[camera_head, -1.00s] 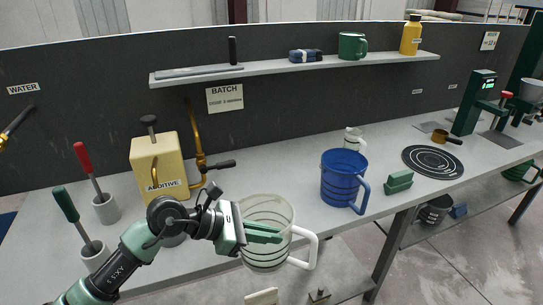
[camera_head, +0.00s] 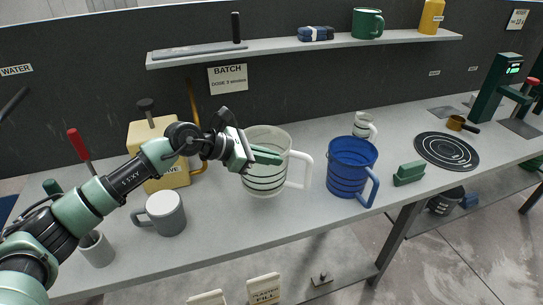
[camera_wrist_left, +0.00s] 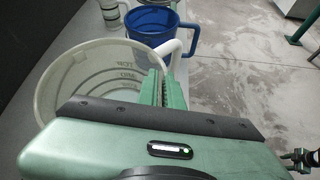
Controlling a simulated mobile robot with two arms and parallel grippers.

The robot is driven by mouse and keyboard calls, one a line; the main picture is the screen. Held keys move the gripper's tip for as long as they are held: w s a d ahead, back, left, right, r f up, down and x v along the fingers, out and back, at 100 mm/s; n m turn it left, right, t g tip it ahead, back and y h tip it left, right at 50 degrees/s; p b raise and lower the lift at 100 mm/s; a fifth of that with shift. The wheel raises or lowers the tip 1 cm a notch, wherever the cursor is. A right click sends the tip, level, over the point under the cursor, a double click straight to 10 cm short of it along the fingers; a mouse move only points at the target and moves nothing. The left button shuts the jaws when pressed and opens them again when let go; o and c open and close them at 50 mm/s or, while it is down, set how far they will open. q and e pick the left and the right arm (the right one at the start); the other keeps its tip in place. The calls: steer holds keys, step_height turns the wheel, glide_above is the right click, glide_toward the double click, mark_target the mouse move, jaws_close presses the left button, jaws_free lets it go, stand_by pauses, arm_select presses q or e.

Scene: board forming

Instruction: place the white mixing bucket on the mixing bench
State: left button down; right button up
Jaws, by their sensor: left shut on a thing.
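The white mixing bucket (camera_head: 262,180) is pale and translucent, with dark level lines and a white handle on its right. It is upright over the grey bench (camera_head: 230,225), left of a blue bucket (camera_head: 345,165); I cannot tell whether its base touches the top. My left gripper (camera_head: 264,156) is shut on the bucket's wall near the rim, on the handle side. In the left wrist view the bucket (camera_wrist_left: 60,75) looks empty, with marks inside. A small green and black part (camera_wrist_left: 302,158) at that view's right edge looks like my right gripper; its jaws are unclear.
A grey mug (camera_head: 165,213) stands left of the bucket, below my left arm. A yellow additive box (camera_head: 148,135) is behind the arm. A small white jug (camera_head: 364,125), green block (camera_head: 409,173) and black round plate (camera_head: 446,150) lie to the right. A shelf (camera_head: 300,47) runs above.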

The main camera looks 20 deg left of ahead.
arm_select(q)
steer(key=shift+r, duration=0.15)
steer(key=shift+a+f+b, duration=0.1)
steer(key=shift+f+b, duration=0.2)
steer(key=shift+b, duration=0.55)
step_height(320, 180, down, 7)
steer(key=b, duration=0.6)
steer(key=shift+f, duration=0.2)
steer(key=shift+f+b, duration=0.25)
steer(key=shift+b, duration=0.15)
steer(key=c, duration=1.5)
jaws_free()
steer(key=shift+s, duration=0.1)
steer(key=o, duration=0.3)
steer(key=shift+f, duration=0.2)
steer(key=shift+o, duration=0.2)
steer(key=shift+r, duration=0.1)
